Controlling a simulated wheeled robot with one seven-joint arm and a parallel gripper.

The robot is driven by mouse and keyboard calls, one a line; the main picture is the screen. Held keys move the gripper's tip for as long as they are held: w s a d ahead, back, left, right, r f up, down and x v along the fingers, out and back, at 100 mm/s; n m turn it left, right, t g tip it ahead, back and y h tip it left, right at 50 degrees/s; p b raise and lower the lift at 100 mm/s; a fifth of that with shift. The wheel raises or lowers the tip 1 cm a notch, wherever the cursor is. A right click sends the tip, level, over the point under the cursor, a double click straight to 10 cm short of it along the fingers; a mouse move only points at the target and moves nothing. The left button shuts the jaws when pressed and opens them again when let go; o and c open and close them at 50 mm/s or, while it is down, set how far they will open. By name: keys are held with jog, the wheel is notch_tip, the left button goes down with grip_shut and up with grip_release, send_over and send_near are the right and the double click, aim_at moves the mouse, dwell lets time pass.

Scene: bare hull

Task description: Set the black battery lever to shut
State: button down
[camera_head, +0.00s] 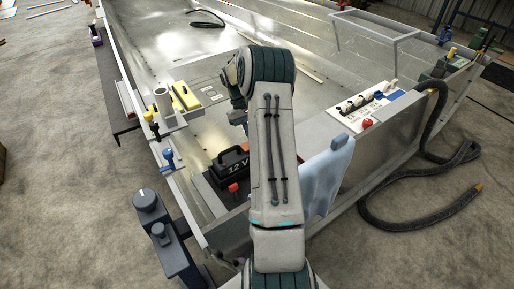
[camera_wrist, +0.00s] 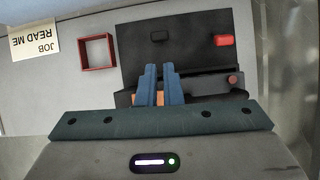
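In the wrist view, a black plate (camera_wrist: 190,54) carries a small black block (camera_wrist: 160,35), which looks like the black lever, and a red block (camera_wrist: 223,41) to its right. My gripper (camera_wrist: 160,67) has its two blue fingers side by side with a narrow gap, nothing seen between them. Their tips appear below the black block, apart from it in the picture. Its lever position is too small to tell. In the head view, the black 12 V battery (camera_head: 232,165) and the red block (camera_head: 233,188) show left of my arm, which hides the black block and my gripper.
A red square frame (camera_wrist: 97,53) and an upside-down "JOB READ ME" note (camera_wrist: 34,41) lie left of the plate in the wrist view. In the head view, a light blue cloth (camera_head: 325,180) hangs over the hull's edge, near a white switch panel (camera_head: 368,111).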

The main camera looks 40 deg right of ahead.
jog(key=s+f+m, duration=0.1)
jog(key=s+m, duration=0.1)
jog(key=m, duration=0.7)
jog(key=s+a+f+m, duration=0.1)
jog(key=s+m, duration=0.2)
jog(key=m, duration=0.6)
jog(key=s+f+m, duration=0.1)
jog(key=s+m, duration=0.1)
jog(key=m, duration=0.7)
jog(key=shift+s+a+m+p, duration=0.3)
jog(key=shift+a, duration=0.05)
jog(key=s+f+m, duration=0.1)
jog(key=f+m, duration=0.1)
jog(key=s+f+m+b, duration=0.1)
jog(key=s+f+m, duration=0.1)
jog(key=f+m, duration=0.1)
jog(key=s+f+m+t+b, duration=0.1)
jog(key=s+f+m, duration=0.1)
jog(key=f, duration=0.1)
jog(key=shift+s+d+m, duration=0.25)
jog(key=shift+d+m, duration=0.1)
jog(key=shift+m, duration=0.05)
jog(key=w, duration=0.3)
jog(key=shift+f, duration=0.2)
jog(key=shift+w+d, duration=0.1)
jog(key=shift+w, duration=0.4)
